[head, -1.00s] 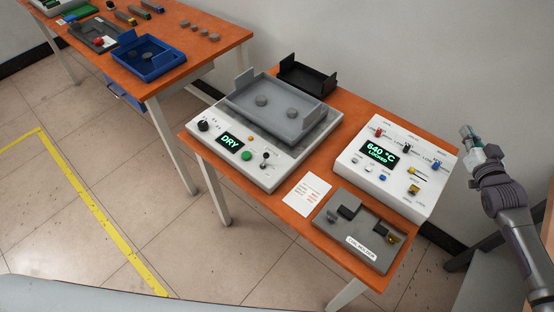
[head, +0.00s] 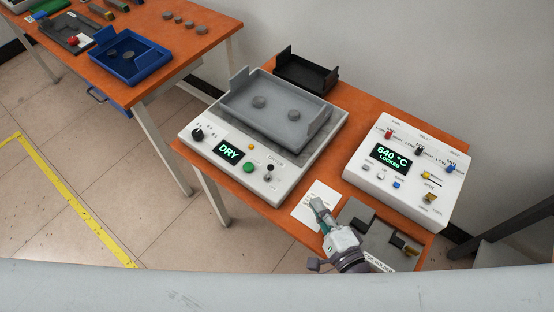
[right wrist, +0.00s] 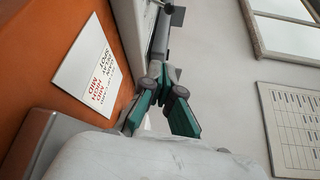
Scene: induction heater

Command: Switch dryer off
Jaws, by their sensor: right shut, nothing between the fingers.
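The dryer (head: 203,148) is a light grey unit on the orange table, its screen (head: 229,151) reading "DRY" in green. Its front panel has a black knob (head: 197,134), a green button (head: 249,167), a small orange light (head: 251,147) and a small lever switch with a dark tip (head: 270,168). A grey tray (head: 235,110) with two grey discs sits on top. My right gripper (head: 317,202) is shut and empty over the white card, to the right of the lever and apart from it. Its green fingers (right wrist: 160,84) meet in the right wrist view. My left gripper is not in view.
A white heater unit (head: 365,172) reading "640 °C LOCKED" stands to the right. The grey coil holder (head: 352,212) is partly hidden by my right arm. The white card (head: 303,213) lies beside the dryer. A black tray (head: 300,75) stands behind; another orange table (head: 205,45) is at upper left.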

